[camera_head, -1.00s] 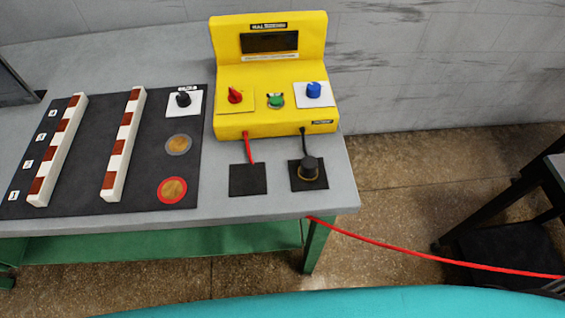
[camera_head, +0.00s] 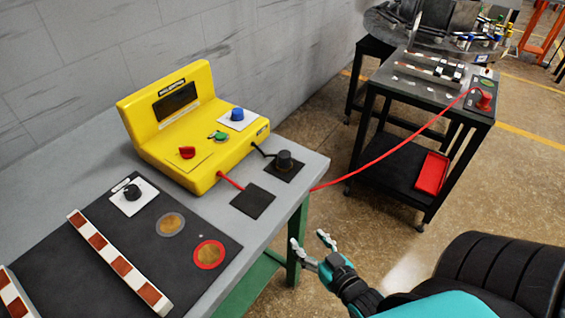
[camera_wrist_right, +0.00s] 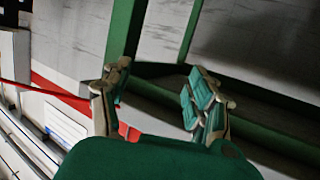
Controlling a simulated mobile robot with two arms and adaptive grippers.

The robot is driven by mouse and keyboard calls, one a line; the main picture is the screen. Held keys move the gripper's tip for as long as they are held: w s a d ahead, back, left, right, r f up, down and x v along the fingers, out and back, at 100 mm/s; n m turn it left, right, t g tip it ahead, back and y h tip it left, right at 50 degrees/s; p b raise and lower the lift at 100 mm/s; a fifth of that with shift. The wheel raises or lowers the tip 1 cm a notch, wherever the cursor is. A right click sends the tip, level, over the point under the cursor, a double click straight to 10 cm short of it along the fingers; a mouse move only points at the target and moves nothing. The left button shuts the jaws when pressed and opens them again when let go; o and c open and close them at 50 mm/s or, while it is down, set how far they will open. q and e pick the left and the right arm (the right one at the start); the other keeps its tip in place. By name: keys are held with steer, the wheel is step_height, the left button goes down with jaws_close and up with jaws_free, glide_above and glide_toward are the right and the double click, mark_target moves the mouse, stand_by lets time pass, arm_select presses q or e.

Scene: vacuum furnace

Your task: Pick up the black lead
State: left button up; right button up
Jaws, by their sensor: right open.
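The black lead (camera_head: 284,160) is a round black plug with a cable running to the yellow meter box (camera_head: 205,130). It stands on a small black square pad at the table's right end. My right gripper (camera_head: 308,241) is open and empty, in front of and below the table's right edge, apart from the lead. In the right wrist view its two fingers (camera_wrist_right: 160,90) are spread with nothing between them, and the black lead does not show. My left gripper is out of view.
A red lead stretches from the table to a red plug (camera_head: 483,101) on a dark cart (camera_head: 440,85) at the right. A red tray (camera_head: 432,174) lies on the cart's lower shelf. An empty black pad (camera_head: 253,200) is beside the black lead. Floor between table and cart is clear.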

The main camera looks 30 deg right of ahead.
mark_target(288, 159)
step_height(288, 159, up, 15)
steer(key=d+t, duration=0.1)
steer(key=t, duration=0.2)
steer(key=w, duration=0.3)
steer(key=w+p, duration=0.1)
steer(key=w, duration=0.3)
steer(key=w+d, duration=0.1)
steer(key=w, duration=0.3)
steer(key=shift+w+p, duration=0.2)
steer(key=shift+p, duration=0.1)
steer(key=w, duration=0.1)
steer(key=w+d, duration=0.1)
steer(key=w, duration=0.1)
steer(key=w+p, duration=0.1)
steer(key=w, duration=0.1)
steer(key=shift+w+d+r, duration=0.1)
steer(key=shift+d+r, duration=0.05)
steer(key=shift+r, duration=0.1)
steer(key=shift+w+f, duration=0.1)
steer(key=shift+w, duration=0.35)
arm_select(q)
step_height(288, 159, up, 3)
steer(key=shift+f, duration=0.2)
arm_select(e)
steer(key=shift+s, duration=0.1)
jaws_close()
